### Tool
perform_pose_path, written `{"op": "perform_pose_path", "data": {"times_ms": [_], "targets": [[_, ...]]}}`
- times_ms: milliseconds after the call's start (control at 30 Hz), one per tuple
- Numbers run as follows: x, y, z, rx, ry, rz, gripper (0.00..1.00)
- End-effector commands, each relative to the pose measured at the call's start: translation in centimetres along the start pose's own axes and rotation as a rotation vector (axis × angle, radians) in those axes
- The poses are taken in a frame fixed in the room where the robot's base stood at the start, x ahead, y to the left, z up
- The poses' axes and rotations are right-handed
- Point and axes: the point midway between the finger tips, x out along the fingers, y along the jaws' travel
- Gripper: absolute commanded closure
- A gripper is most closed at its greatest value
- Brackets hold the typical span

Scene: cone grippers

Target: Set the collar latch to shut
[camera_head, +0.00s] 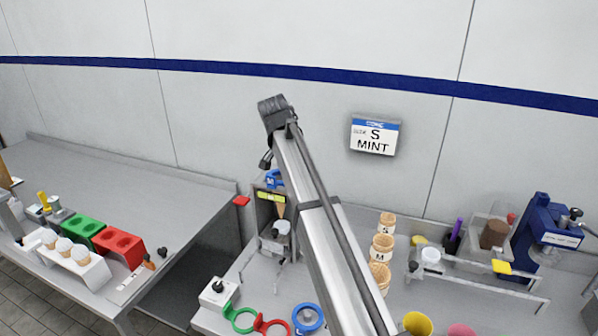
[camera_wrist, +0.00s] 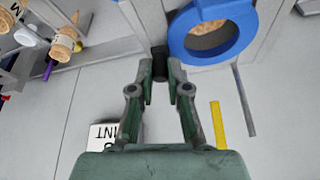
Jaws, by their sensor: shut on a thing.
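In the wrist view, my gripper (camera_wrist: 160,76) has its fingers closed on a short dark knob (camera_wrist: 160,58), which I take to be the collar latch's handle. The knob sits beside a blue ring-shaped collar (camera_wrist: 240,14). A tan cone shows inside the collar's opening. In the head view, the blue collar (camera_head: 273,178) is on an upright grey stand with a cone (camera_head: 281,209) under it. My arm crosses the middle of that view, and I cannot make out my fingertips or the latch there.
A wall sign (camera_head: 375,135) reads S MINT. Stacked cones (camera_head: 382,247) stand right of my arm, with a blue machine (camera_head: 545,235) farther right. Green and red ring tools (camera_head: 270,325) lie at the front. The left counter (camera_head: 110,185) has a wide bare stretch.

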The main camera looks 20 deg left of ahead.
Motion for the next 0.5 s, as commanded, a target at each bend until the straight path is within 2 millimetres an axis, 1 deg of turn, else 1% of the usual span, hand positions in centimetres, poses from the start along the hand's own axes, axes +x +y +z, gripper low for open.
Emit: {"op": "perform_pose_path", "data": {"times_ms": [33, 233, 500], "targets": [[0.07, -0.41, -0.05, 0.026, 0.000, 0.011, 1.00], [0.01, -0.84, 0.03, 0.111, 0.000, 0.046, 1.00], [-0.02, -1.01, 0.06, 0.155, 0.000, 0.063, 1.00]]}}
